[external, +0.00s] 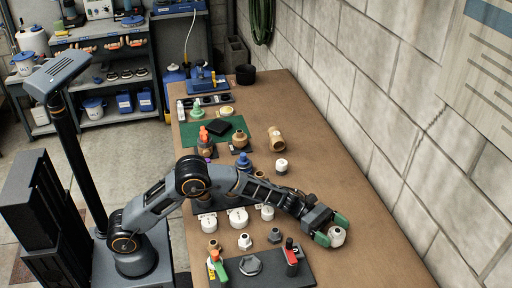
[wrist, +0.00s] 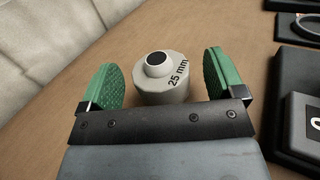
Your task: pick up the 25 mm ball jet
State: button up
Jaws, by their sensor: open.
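The 25 mm ball jet (wrist: 160,80) is a short white-grey cylinder with a dark round opening on top. My gripper (wrist: 162,85) is open, with one green padded finger on each side of the jet. A gap shows between each finger and the jet in the wrist view. In the external view my gripper (external: 331,230) is low over the bench, with the jet at its fingertips.
Several white and brass fittings (external: 245,241) stand left of my gripper. A dark board (external: 262,268) with green- and red-handled valves lies at the front. A similar white fitting (external: 281,166) stands farther back. The brown bench right of the jet is clear up to the block wall (external: 400,110).

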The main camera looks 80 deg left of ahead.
jog(key=c, duration=1)
